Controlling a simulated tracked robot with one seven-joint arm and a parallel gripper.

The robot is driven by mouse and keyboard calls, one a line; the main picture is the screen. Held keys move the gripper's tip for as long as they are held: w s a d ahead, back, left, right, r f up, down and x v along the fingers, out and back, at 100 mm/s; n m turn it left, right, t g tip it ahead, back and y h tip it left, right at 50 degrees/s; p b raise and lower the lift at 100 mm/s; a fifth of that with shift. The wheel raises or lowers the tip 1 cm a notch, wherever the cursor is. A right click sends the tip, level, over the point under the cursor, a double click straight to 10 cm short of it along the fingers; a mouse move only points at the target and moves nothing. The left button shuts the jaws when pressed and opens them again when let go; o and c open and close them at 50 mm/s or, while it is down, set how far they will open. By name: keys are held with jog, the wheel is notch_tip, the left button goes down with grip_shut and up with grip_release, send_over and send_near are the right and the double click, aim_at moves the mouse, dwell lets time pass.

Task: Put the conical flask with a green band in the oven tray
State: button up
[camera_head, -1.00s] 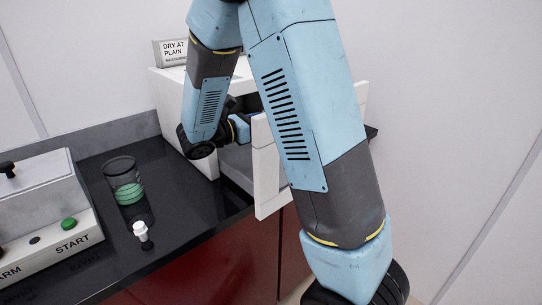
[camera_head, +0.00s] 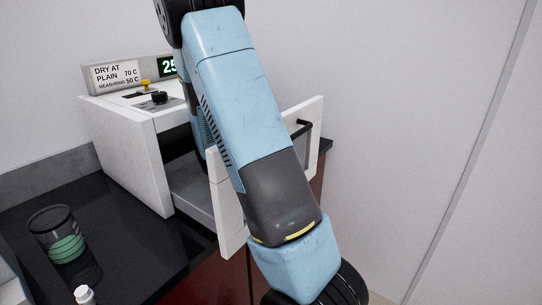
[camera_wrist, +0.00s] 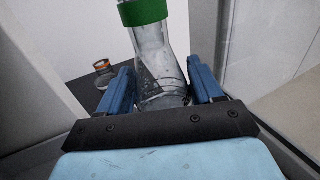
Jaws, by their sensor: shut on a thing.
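The conical flask with a green band (camera_wrist: 156,60) is clear glass, with the wide green band at the top of the wrist view. My gripper (camera_wrist: 163,84) is shut on it, one blue finger on each side. In the head view my arm hides the gripper and the flask. The oven (camera_head: 137,150) is a white box on the dark counter. Its oven tray (camera_head: 187,193) is pulled out, with a grey floor and a white front panel (camera_head: 229,215) with a black handle. My arm crosses in front of the tray and hides much of it.
A glass beaker (camera_head: 58,238) with green bands stands on the counter at left, near a small white-capped item (camera_head: 84,295). A small orange-banded glass vessel (camera_wrist: 103,73) shows in the wrist view. A sign (camera_head: 115,78) reads "DRY AT PLAIN 70 C".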

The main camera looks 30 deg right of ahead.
jog(key=shift+a+f, duration=0.1)
jog(key=shift+f, duration=2.1)
jog(key=o, duration=1.2)
jog(key=shift+a, duration=0.1)
jog(key=a, duration=0.7)
jog(key=shift+w+a, duration=0.15)
